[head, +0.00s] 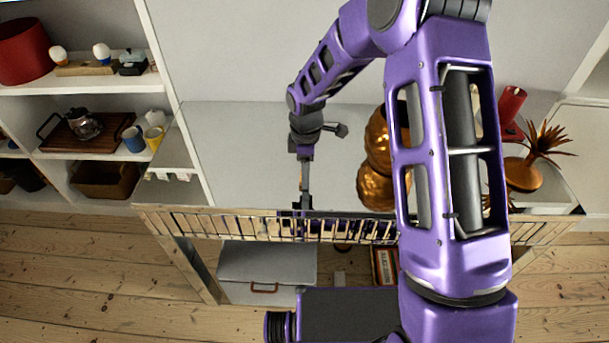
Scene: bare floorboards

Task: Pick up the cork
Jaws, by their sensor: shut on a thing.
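My gripper (302,207) is at the end of my purple arm, by the front edge of the pale table (235,150) and its slatted front rail (235,224). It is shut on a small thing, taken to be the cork. The cork itself is too small and dark between the fingers to make out. I see no other cork on the bare part of the table. My arm hides part of the table's right side.
A gold vase (377,185) stands close to the right of my gripper, partly behind my arm. A copper vase with a spiky plant (523,172) and a red cylinder (511,103) stand farther right. Shelves with crockery (85,123) are at left. The table's left part is clear.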

